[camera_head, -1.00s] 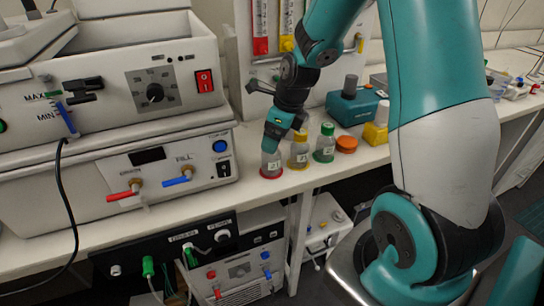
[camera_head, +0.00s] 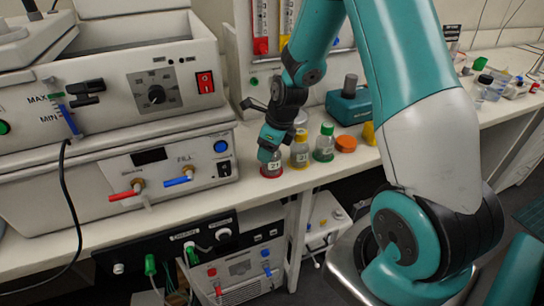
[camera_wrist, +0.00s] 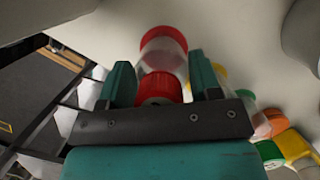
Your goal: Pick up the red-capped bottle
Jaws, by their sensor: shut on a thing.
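The red-capped bottle is a small clear bottle (camera_head: 272,168) with a red ring at its base and a numbered label. It is at the bench's front edge in the head view, its cap hidden by my gripper (camera_head: 268,148). In the wrist view the bottle's red cap (camera_wrist: 160,88) lies between the two teal fingers of my gripper (camera_wrist: 160,80). The gripper is shut on the bottle. The bottle looks upright, and I see no clear gap between it and the bench.
A yellow-capped bottle (camera_head: 300,150) stands close to the right, then a green-capped bottle (camera_head: 325,143) and an orange lid (camera_head: 346,144). A large white apparatus (camera_head: 190,165) stands to the left. A teal device (camera_head: 350,106) is behind. The bench (camera_head: 220,200) ends just in front.

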